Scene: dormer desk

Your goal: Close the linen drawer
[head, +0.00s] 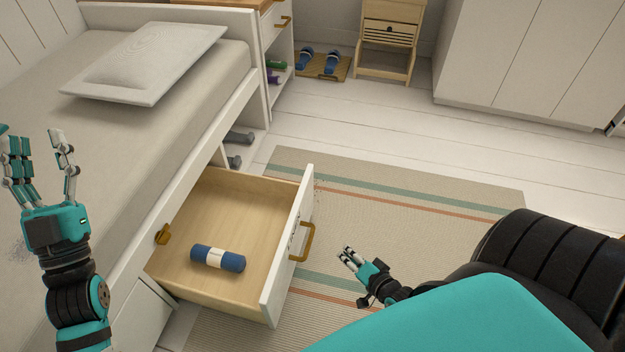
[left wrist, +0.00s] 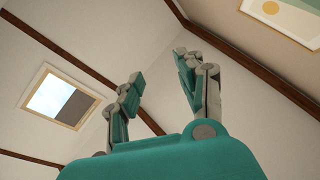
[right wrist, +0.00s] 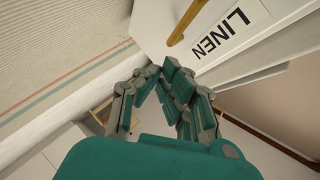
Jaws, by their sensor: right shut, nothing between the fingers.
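The linen drawer (head: 230,278) is pulled out from under the bed, with a blue roll with a pale band (head: 218,258) lying inside it. Its white front has a brass handle (head: 303,241), and in the right wrist view the front shows a LINEN label (right wrist: 222,33) beside the handle (right wrist: 187,22). My right gripper (head: 345,255) is shut and empty, just right of the drawer front and apart from the handle. My left gripper (head: 40,145) is open and empty, raised at the left over the bed; its fingers also show spread in the left wrist view (left wrist: 160,85).
The bed (head: 200,100) with a pillow (head: 150,62) lies behind and left of the drawer. A striped rug (head: 420,200) covers the floor on the right. A small wooden cabinet (head: 388,40) and blue slippers (head: 318,62) stand far back. Open floor lies beyond the rug.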

